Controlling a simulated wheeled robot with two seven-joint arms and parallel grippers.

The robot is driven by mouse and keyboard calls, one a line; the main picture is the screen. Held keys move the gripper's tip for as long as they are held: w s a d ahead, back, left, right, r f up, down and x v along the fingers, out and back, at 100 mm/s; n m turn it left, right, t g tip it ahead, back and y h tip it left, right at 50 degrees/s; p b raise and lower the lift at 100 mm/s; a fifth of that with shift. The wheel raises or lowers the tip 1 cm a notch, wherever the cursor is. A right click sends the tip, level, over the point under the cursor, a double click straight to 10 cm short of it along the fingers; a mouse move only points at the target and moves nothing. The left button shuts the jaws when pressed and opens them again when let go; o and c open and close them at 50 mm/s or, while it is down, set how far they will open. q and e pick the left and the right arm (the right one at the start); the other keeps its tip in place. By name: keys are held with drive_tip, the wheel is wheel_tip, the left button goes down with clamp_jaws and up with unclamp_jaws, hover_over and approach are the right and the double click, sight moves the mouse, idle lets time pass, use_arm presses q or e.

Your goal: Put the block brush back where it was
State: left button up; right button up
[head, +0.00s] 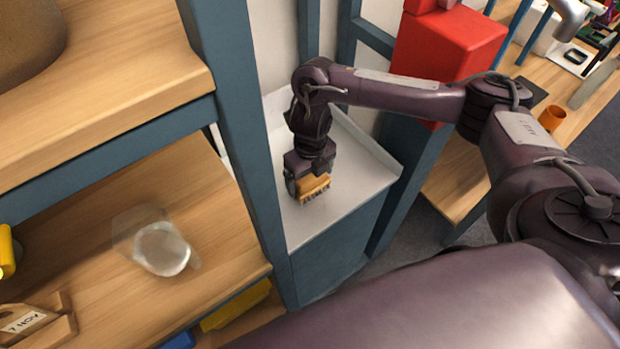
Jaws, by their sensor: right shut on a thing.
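The block brush (314,187) has an orange-tan wooden block with dark bristles on its underside. It is at the front part of a white tray-like top (345,196) between the blue posts. My right gripper (308,178) points down and is shut on the brush from above. The gripper hides part of the block. I cannot tell whether the bristles touch the white surface. My left gripper is not in view.
A blue post (236,130) stands just left of the white top. A wooden shelf left of it holds a clear container (160,246) and a date sign (30,322). A red box (447,48) stands behind my right arm. An orange cup (552,118) is at right.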

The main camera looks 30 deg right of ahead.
sight(310, 175)
drive_tip(key=shift+f, duration=0.15)
drive_tip(key=o, duration=0.7)
drive_tip(key=shift+c, duration=0.2)
wheel_tip(310, 175, up, 12)
drive_tip(key=p, duration=0.4)
